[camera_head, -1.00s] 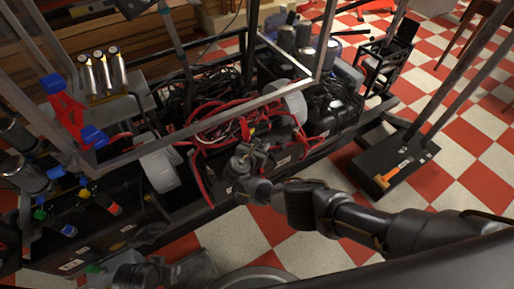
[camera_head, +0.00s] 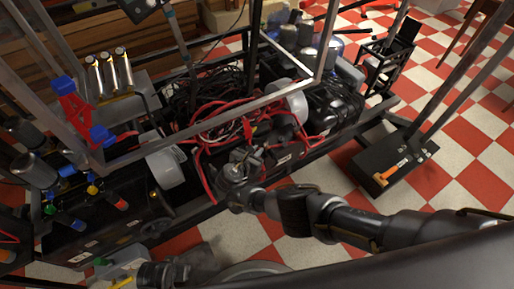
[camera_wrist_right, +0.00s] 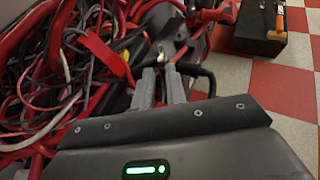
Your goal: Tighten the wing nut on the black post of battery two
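My right gripper (camera_head: 236,163) is low over the near side of the frame, beside a black block with a white label (camera_head: 283,160) that may be a battery. In the right wrist view its two grey fingers (camera_wrist_right: 161,68) stand a little apart. A small shiny metal piece (camera_wrist_right: 163,53) is just beyond the fingertips; I cannot tell whether it is the wing nut or whether the fingers touch it. Which battery is number two cannot be read. A dark, rounded part (camera_head: 165,273) at the bottom edge may be my left arm; its fingers cannot be made out.
Red and black cables (camera_wrist_right: 60,75) crowd the left of the fingers, and a black cable passes on their right. A metal frame bar (camera_head: 215,120) crosses above. A black stand base with an orange-handled tool (camera_head: 395,168) is on the checkered floor at right.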

